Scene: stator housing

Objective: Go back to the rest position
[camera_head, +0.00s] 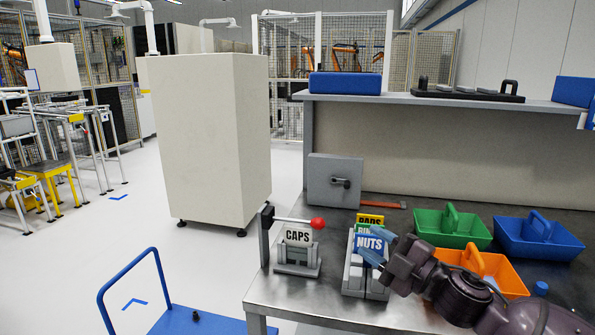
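My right gripper (371,246) reaches in from the lower right over the metal workbench (330,302). Its blue fingers stand apart, one above the other, in front of the NUTS holder (353,281), and I see nothing between them that it grips. I cannot tell whether the fingers touch the holder. The arm hides part of the holder and part of the orange bin. My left gripper is not in view.
A CAPS holder (298,261) stands left of the NUTS holder, near a lever with a red knob (318,223). Green (430,224), blue (520,243) and orange (509,273) bins stand on the right. A grey box (321,187) stands behind. A blue cart (178,324) stands left of the bench.

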